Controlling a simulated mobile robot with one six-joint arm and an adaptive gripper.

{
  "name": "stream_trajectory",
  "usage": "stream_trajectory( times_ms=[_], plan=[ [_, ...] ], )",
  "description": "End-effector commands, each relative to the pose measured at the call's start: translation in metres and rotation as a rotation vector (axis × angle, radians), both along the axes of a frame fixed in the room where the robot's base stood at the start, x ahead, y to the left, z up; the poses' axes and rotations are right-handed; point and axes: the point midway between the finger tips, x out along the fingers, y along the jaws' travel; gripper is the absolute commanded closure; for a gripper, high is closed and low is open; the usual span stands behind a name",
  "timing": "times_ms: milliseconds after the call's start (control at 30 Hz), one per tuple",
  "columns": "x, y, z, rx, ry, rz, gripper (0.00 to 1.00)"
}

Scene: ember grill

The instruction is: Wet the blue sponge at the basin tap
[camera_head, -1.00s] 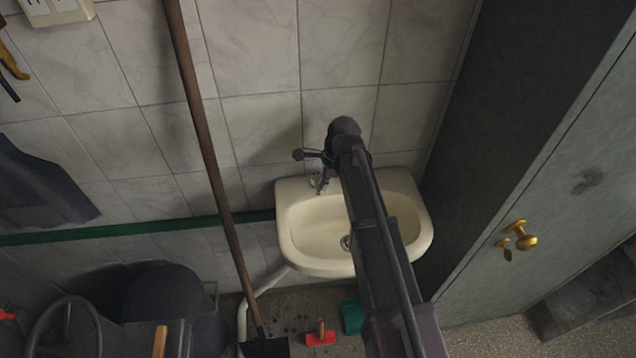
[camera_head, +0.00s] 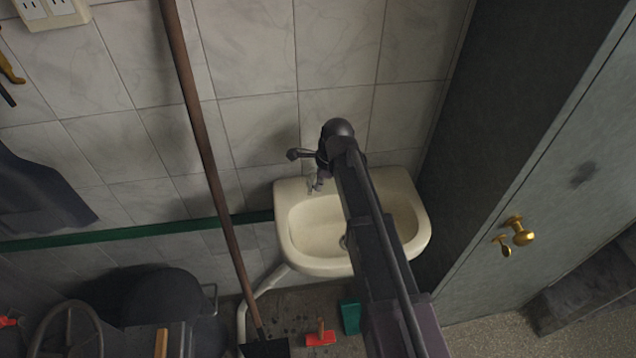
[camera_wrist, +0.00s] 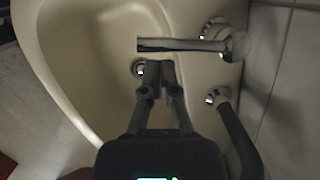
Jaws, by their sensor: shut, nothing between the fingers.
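The cream basin (camera_head: 411,215) is fixed to the tiled wall, and its bowl also shows in the wrist view (camera_wrist: 75,60). The metal tap (camera_wrist: 190,45) reaches out over the bowl in the wrist view; in the head view its area is partly behind my arm. My gripper (camera_wrist: 154,74) is shut and empty, pointing at the basin, with its fingertips just beside the tap spout in the picture. I cannot tell if they touch it. I see no blue sponge in either view.
A round metal fitting (camera_wrist: 217,96) sits beside the tap. A long wooden-handled shovel (camera_head: 205,150) leans at the wall left of the basin. A grey cabinet door with a brass knob (camera_head: 522,231) stands right. A red brush (camera_head: 320,339) and a teal object (camera_head: 350,318) lie on the floor below.

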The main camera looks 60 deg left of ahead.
Motion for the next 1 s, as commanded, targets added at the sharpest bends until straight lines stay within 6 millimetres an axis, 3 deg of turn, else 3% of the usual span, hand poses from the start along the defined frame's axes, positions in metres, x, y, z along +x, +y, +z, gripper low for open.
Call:
stream_trajectory(
  times_ms=[1000],
  plan=[
    [0.011, -0.010, 0.076, 0.000, 0.000, -0.002, 1.00]
  ],
)
